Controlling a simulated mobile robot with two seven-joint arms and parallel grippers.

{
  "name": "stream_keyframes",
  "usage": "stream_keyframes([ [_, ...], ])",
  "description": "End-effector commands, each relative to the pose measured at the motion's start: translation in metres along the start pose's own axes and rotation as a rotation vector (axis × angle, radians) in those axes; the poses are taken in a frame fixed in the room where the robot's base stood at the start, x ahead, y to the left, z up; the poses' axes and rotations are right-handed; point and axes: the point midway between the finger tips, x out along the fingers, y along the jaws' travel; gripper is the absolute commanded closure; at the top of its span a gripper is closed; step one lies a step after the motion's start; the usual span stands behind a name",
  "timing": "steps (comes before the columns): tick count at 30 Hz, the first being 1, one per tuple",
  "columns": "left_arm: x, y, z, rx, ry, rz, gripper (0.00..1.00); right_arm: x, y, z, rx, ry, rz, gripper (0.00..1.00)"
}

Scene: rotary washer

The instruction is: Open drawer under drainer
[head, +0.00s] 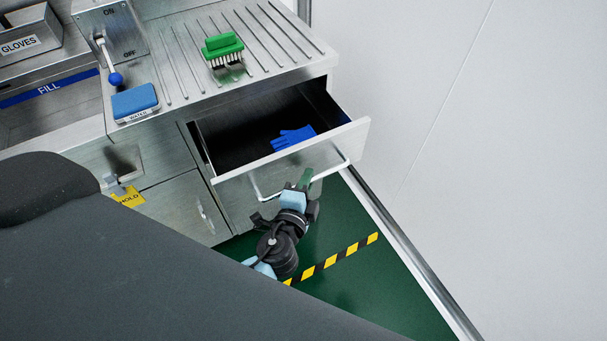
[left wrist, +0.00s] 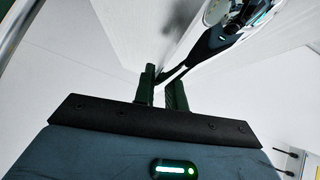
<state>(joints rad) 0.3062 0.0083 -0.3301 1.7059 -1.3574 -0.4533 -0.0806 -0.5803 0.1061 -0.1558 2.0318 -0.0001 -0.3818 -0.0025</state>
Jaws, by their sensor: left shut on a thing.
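The drawer (head: 345,135) under the ridged metal drainer (head: 272,52) is pulled well out, and its dark inside shows. A blue glove (head: 293,138) lies inside it. The drawer's bar handle (head: 268,195) runs along its front. My left gripper (head: 304,182) is at the middle of this handle, shut on it. In the left wrist view the two dark fingers (left wrist: 163,88) stand close together, with the shiny handle bar (left wrist: 205,45) running up to the right from them. My right gripper is not in view.
A green brush (head: 223,47) sits on the drainer, and a blue sponge (head: 135,100) lies at its left front. A lever (head: 108,60) stands behind the sponge. A white wall (head: 450,120) rises on the right. Green floor (head: 355,215) with a yellow-black stripe is clear before the drawer.

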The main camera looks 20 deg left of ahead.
Motion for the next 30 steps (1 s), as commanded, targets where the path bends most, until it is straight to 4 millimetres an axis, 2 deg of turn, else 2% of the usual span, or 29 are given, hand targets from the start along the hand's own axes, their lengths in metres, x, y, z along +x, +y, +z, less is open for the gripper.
stream_keyframes([
  [12,-0.027,0.007,-0.028,-0.001,0.003,-0.002,1.0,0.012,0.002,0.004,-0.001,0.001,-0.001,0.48],
  [26,-0.03,0.007,-0.031,0.001,0.003,-0.003,1.0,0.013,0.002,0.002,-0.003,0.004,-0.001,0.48],
  [27,-0.03,0.007,-0.031,0.001,0.003,-0.003,0.85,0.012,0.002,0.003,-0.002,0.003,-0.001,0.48],
  [30,-0.03,0.007,-0.031,0.001,0.003,-0.003,0.72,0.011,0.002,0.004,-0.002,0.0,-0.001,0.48],
])
